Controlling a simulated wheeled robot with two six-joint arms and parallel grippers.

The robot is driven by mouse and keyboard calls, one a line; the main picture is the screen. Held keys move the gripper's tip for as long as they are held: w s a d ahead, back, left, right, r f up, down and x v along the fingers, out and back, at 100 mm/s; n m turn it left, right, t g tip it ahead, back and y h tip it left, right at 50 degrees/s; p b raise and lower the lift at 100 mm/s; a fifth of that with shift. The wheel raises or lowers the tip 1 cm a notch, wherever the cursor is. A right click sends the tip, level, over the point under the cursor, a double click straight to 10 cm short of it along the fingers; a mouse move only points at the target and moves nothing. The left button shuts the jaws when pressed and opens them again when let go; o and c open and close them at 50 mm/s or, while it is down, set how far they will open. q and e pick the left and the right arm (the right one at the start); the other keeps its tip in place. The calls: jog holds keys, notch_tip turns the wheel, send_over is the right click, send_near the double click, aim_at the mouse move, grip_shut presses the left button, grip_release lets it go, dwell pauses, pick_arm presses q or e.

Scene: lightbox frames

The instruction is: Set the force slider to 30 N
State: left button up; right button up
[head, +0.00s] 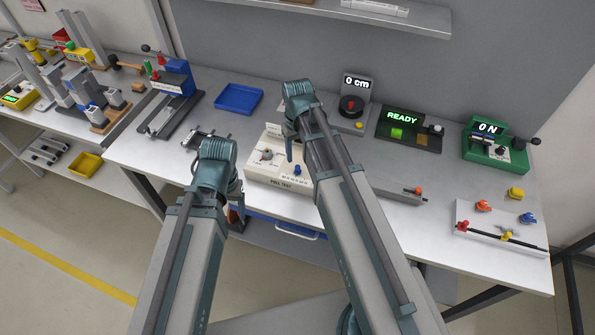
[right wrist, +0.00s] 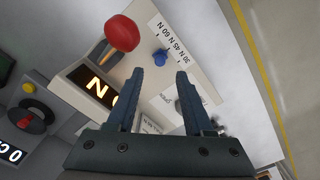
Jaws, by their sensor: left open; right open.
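The force slider's blue knob (head: 297,170) is on the cream pull-test box (head: 256,176), at the middle of the table. In the right wrist view, the blue knob (right wrist: 160,57) sits beside a strip (right wrist: 168,42) marked 30 N, 45 N and 60 N; I cannot tell which mark it is at. An amber display (right wrist: 98,88) there shows N and part of a zero. My right gripper (right wrist: 166,75) is open and empty, its fingertips near the knob but apart from it. My left gripper (head: 236,192) is left of the box, its fingers mostly hidden.
A red knob (right wrist: 122,32) stands close to the slider. A blue tray (head: 239,98) lies at the back left.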

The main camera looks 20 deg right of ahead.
aim_at(298, 166)
notch_tip(298, 166, down, 6)
jog(key=b, duration=0.5)
jog(key=shift+f, duration=0.15)
grip_shut()
dwell(1.1)
